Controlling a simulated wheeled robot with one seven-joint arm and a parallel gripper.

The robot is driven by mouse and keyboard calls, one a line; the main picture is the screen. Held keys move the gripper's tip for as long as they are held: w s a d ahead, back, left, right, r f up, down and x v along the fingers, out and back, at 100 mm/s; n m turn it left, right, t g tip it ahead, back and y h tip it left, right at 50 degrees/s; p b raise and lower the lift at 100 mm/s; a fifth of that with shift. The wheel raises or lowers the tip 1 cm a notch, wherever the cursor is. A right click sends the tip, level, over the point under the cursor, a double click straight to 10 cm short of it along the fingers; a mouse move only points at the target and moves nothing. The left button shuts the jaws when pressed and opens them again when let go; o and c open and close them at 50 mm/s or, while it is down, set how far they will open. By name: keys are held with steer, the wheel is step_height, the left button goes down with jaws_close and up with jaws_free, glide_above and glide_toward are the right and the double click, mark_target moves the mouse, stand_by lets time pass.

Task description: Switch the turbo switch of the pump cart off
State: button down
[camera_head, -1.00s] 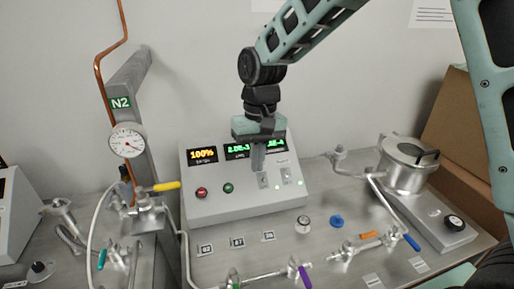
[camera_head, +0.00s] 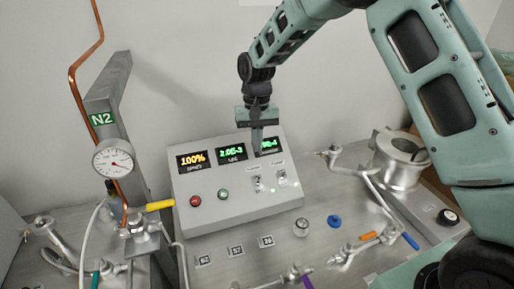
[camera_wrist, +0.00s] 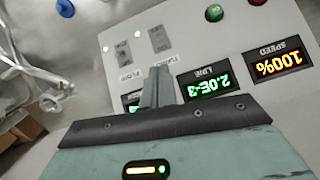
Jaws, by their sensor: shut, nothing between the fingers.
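The pump cart's sloped grey control box (camera_head: 232,208) stands in the middle of the head view. The turbo switch (camera_head: 258,184) is the left of two small switches at its right side; in the wrist view it (camera_wrist: 158,39) appears upside down above the fingers. Its lever position is too small to read. A green light glows beside each switch. My gripper (camera_head: 257,151) is shut and empty, with its fingertips above the turbo switch and in front of the displays. In the wrist view the shut fingers (camera_wrist: 158,72) end near the turbo label, apart from the switch.
Red (camera_head: 195,201) and green (camera_head: 223,195) buttons lie to the left. Valves and pipes with a yellow handle (camera_head: 160,206) and a blue handle (camera_head: 411,241) flank the box. A metal chamber (camera_head: 398,165) stands right.

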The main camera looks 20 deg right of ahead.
mark_target(257, 168)
steer(key=f+p, duration=0.1)
steer(key=f, duration=0.1)
steer(key=f+p, duration=0.1)
steer(key=f, duration=0.2)
steer(key=s+f+p, duration=0.1)
steer(key=f, duration=0.2)
steer(key=shift+a+f, duration=0.1)
steer(key=shift+a, duration=0.05)
steer(key=shift+f+b, duration=0.1)
steer(key=shift+b, duration=0.4)
